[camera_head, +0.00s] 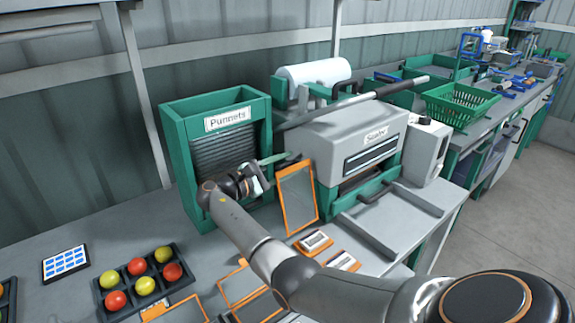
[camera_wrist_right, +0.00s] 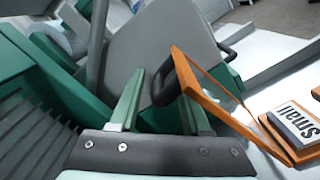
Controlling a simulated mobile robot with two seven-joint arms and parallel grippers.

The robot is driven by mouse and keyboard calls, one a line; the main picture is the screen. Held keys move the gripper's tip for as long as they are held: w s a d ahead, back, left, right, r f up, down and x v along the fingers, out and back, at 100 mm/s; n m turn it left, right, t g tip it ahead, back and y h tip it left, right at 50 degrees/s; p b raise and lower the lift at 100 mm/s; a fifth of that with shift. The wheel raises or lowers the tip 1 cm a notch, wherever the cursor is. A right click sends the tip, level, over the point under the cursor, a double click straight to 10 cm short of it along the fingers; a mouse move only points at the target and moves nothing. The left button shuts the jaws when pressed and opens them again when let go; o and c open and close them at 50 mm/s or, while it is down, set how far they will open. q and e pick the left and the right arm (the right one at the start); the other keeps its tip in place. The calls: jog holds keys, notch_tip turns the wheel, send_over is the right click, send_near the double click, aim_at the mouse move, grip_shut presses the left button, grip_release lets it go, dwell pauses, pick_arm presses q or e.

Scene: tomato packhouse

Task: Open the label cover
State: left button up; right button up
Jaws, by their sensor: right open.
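The label cover appears to be the orange-framed panel with a grey pane (camera_head: 298,197); it stands steeply up on the table, in front of the grey sealer. In the right wrist view its orange frame (camera_wrist_right: 215,98) shows nearly edge-on, with a black handle or knob (camera_wrist_right: 166,84) on its near side. My right gripper (camera_head: 276,166) is open at the cover's upper left. In the right wrist view its two green fingers (camera_wrist_right: 158,104) are apart, with the black knob near their tips; I cannot tell whether they touch it. My left gripper is not in view.
The green Punnets box (camera_head: 185,165) stands left of my right gripper. The grey sealer (camera_head: 345,135) stands behind the cover. Orange-edged label blocks (camera_head: 313,243) lie close in front of it. A black tray (camera_head: 118,297) holds several tomatoes at the lower left.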

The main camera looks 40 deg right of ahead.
jog(key=w+a+b, duration=0.1)
jog(key=a+b, duration=0.1)
jog(key=a, duration=1)
jog(key=shift+w, duration=0.2)
jog(key=shift+a, duration=0.1)
